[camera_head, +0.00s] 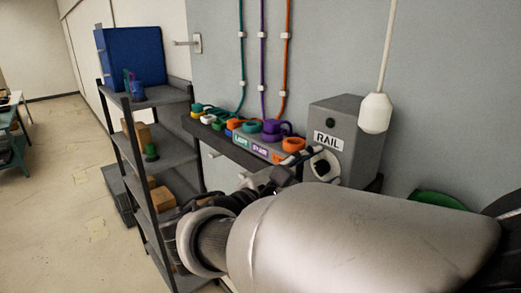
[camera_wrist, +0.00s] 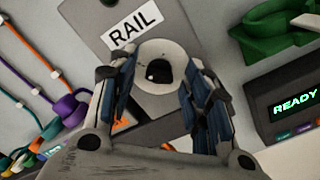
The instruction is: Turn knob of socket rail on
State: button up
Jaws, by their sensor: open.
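The grey RAIL box (camera_head: 347,135) stands on the wall shelf, with a white label and a small dark green round spot on its front. Its knob, a pale round disc with a dark centre (camera_head: 323,168), is low on the front. The knob (camera_wrist: 158,76) also shows in the wrist view, below the RAIL label. My gripper (camera_wrist: 158,68) is open, with one finger on each side of the knob in that view. Whether the fingers touch it I cannot tell. In the head view my gripper (camera_head: 285,174) is partly hidden behind my arm.
A dark shelf (camera_head: 228,146) holds coloured plugs and sockets, with green, purple and orange cables (camera_head: 263,60) above. A white pendant (camera_head: 375,112) hangs beside the box. A rack (camera_head: 165,150) stands left. A READY display (camera_wrist: 295,103) and green object (camera_wrist: 275,35) are right of my gripper.

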jog(key=shift+w+d, duration=0.15)
jog(key=c, duration=1.1)
jog(key=shift+o, duration=0.2)
